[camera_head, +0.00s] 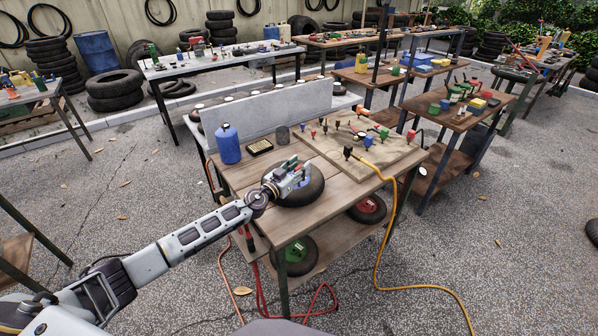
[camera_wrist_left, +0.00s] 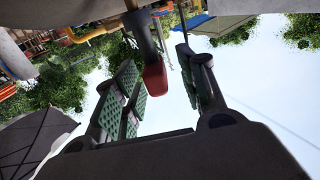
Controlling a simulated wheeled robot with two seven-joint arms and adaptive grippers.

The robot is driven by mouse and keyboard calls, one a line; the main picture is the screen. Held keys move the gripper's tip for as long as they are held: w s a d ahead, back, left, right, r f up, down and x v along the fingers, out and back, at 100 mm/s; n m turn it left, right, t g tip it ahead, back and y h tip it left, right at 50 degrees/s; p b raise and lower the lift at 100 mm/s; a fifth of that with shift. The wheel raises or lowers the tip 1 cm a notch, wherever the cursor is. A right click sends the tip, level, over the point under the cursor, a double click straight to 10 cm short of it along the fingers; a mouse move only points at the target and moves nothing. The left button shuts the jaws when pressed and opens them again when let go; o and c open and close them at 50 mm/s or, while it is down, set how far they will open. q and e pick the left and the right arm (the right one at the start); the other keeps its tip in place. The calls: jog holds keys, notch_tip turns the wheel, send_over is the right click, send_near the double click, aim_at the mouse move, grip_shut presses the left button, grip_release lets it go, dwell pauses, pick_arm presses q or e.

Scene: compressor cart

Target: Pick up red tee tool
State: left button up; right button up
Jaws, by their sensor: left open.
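My left gripper (camera_head: 296,167) is open above the black tyre on the wooden cart, pointing toward the tool board. In the left wrist view its two green-padded fingers (camera_wrist_left: 162,90) are spread. A red-ended piece with a dark shank (camera_wrist_left: 155,78) shows in the gap between them. I cannot tell whether it is within reach or farther off, and the fingers do not visibly grip it. In the head view several small coloured pieces stand on the board, one of them red (camera_head: 411,135) at its right side. Which red piece is the tee tool is too small to tell.
The wooden board (camera_head: 400,163) lies on the cart's right side. A yellow hose (camera_head: 379,262) hangs off the right edge. A grey panel (camera_head: 265,113) stands behind.

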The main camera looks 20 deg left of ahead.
pick_arm(q)
jog(key=shift+w, duration=0.1)
pick_arm(e)
jog(key=shift+a, duration=0.7)
pick_arm(q)
jog(key=c, duration=0.6)
grip_shut()
pick_arm(e)
jog(key=shift+d, duration=0.9)
